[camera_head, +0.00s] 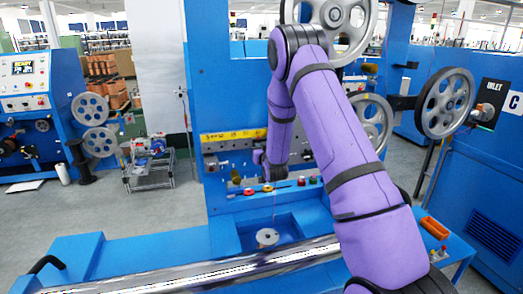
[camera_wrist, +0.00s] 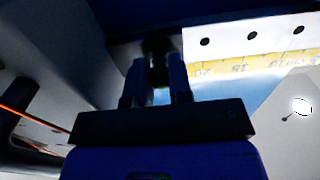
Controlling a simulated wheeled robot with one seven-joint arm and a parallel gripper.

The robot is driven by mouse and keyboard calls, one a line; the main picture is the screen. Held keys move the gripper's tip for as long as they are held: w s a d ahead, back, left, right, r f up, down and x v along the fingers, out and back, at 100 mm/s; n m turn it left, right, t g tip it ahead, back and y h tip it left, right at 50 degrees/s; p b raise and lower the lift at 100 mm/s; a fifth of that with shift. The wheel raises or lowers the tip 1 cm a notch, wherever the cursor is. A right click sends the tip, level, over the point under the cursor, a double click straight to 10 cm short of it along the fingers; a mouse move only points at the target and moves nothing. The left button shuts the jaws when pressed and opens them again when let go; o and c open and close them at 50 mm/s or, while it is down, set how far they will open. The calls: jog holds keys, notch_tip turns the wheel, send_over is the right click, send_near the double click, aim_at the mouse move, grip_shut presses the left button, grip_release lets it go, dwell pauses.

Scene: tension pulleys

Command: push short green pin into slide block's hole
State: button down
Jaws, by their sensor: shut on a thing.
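My gripper (camera_wrist: 158,72) is shut on a small dark piece (camera_wrist: 157,47) in the wrist view. The piece is in shadow; its green colour does not show, so I cannot tell for sure that it is the short green pin. Its far end meets or overlaps a grey metal surface (camera_wrist: 124,55) below the dark machine face. I cannot tell whether that surface is the slide block or whether the piece is in a hole. In the head view my wrist (camera_head: 265,160) is at the rail under the yellow scale (camera_head: 240,135), and the fingertips are hidden.
A pale metal strip with several dark holes (camera_wrist: 250,36) runs beside the yellow scale. Small coloured knobs (camera_head: 267,188) sit on the blue ledge below my wrist. A round metal disc (camera_head: 267,237) lies in the recess below.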

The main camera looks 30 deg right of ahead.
jog(key=shift+w+d, duration=0.1)
jog(key=shift+w, duration=0.3)
dwell(0.9)
jog(key=c, duration=1)
grip_release()
jog(key=shift+o, duration=0.2)
jog(key=v, duration=1)
jog(key=shift+s, duration=0.4)
jog(key=shift+r, duration=0.1)
